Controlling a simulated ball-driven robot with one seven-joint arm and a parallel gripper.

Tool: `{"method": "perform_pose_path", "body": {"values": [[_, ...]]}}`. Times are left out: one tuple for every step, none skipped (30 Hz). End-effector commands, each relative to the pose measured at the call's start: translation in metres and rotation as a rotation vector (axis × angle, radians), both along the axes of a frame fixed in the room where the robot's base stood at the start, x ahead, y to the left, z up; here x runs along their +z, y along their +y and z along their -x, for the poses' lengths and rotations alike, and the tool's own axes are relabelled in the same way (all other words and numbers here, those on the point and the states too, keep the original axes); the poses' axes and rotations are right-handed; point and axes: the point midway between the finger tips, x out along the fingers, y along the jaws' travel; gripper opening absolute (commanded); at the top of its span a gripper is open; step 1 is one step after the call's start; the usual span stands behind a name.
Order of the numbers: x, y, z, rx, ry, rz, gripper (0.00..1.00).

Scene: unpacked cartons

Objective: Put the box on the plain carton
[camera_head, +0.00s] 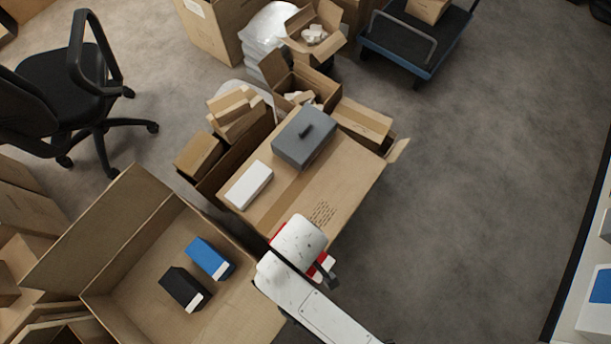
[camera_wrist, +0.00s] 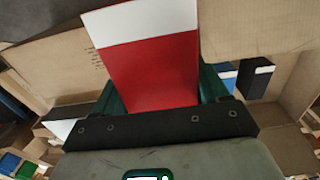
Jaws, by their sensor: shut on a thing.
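My gripper (camera_wrist: 160,92) is shut on a red box with a white end (camera_wrist: 150,75); its green fingers grip both sides. In the head view only parts of the red box (camera_head: 323,264) show beside my white wrist, at the near edge of a closed brown carton (camera_head: 345,180). That carton bears small print, which also shows in the wrist view (camera_wrist: 65,65). A grey box (camera_head: 304,138) with a dark handle and a white box (camera_head: 248,185) lie on its top. I cannot tell whether the red box touches the carton.
An open carton (camera_head: 125,310) at lower left holds a blue box (camera_head: 209,257) and a black box (camera_head: 184,287). Small open cartons (camera_head: 298,80) crowd the closed carton's far side. An office chair (camera_head: 75,85) and a blue trolley (camera_head: 410,45) stand beyond. The floor (camera_head: 480,190) at right is clear.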

Motion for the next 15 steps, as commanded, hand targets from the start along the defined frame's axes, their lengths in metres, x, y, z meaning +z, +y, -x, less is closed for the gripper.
{"method": "perform_pose_path", "body": {"values": [[-0.005,-0.001,-0.013,-0.003,-0.002,0.0,0.24],[-0.008,-0.001,-0.02,-0.003,-0.002,0.0,0.24],[-0.012,-0.002,-0.028,-0.003,-0.002,0.0,0.24],[-0.015,-0.002,-0.035,-0.004,-0.003,-0.002,0.24],[-0.018,-0.003,-0.041,-0.004,-0.001,0.0,0.24],[-0.022,-0.004,-0.05,-0.003,-0.001,0.0,0.24],[-0.025,-0.005,-0.056,-0.005,-0.002,-0.001,0.24],[-0.031,-0.006,-0.061,-0.003,0.0,0.0,0.24],[-0.039,-0.007,-0.066,-0.003,0.001,0.002,0.24],[-0.045,-0.007,-0.07,-0.003,0.001,0.001,0.24],[-0.049,-0.007,-0.074,-0.003,0.001,0.001,0.24],[-0.056,-0.008,-0.08,-0.002,-0.001,0.001,0.24],[-0.06,-0.008,-0.083,-0.002,-0.001,0.001,0.24],[-0.064,-0.009,-0.087,-0.003,0.001,0.001,0.24],[-0.068,-0.009,-0.09,-0.003,-0.001,-0.001,0.24]]}}
